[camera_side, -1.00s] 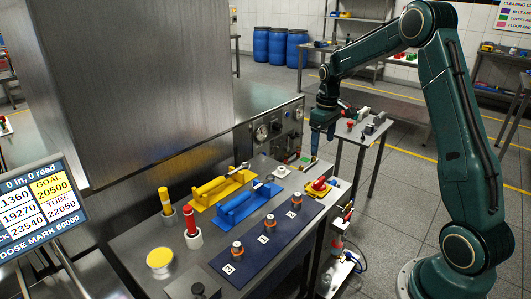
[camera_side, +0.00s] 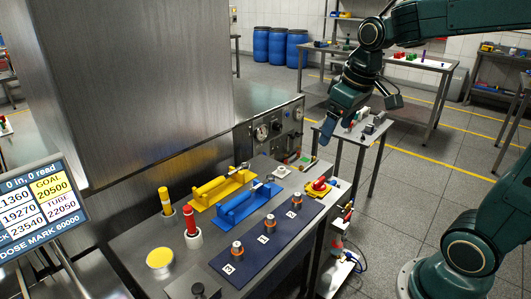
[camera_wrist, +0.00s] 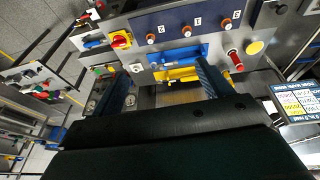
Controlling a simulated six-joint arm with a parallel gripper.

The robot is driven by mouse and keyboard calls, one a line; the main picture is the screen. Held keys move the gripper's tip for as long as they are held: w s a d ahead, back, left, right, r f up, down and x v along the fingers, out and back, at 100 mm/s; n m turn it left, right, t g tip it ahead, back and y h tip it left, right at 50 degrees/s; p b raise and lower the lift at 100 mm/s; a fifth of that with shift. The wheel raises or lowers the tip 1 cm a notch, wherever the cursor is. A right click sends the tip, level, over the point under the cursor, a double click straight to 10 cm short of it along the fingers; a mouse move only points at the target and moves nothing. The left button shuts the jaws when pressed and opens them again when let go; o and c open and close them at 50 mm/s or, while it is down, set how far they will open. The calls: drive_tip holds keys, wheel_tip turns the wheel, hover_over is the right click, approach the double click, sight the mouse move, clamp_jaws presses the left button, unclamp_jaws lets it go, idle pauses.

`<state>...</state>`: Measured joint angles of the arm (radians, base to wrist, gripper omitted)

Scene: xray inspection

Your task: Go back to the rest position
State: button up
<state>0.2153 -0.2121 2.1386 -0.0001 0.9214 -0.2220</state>
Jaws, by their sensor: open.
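My gripper (camera_side: 326,136) is raised in the air beyond the far right end of the steel bench, near the small side table, in the side view. In the wrist view its two dark fingers (camera_wrist: 163,82) are spread wide with nothing between them. The bench with its blue and yellow handled blocks shows past the fingertips. The gripper appears to touch nothing.
A small side table (camera_side: 372,139) carries small items. Blue barrels (camera_side: 278,47) stand behind.

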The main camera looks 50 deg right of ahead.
drive_tip(key=s+a+t, duration=0.2)
drive_tip(key=s+a, duration=0.4)
drive_tip(key=s, duration=0.6)
drive_tip(key=shift+s+a+f+y, duration=0.35)
drive_tip(key=shift+y, duration=0.05)
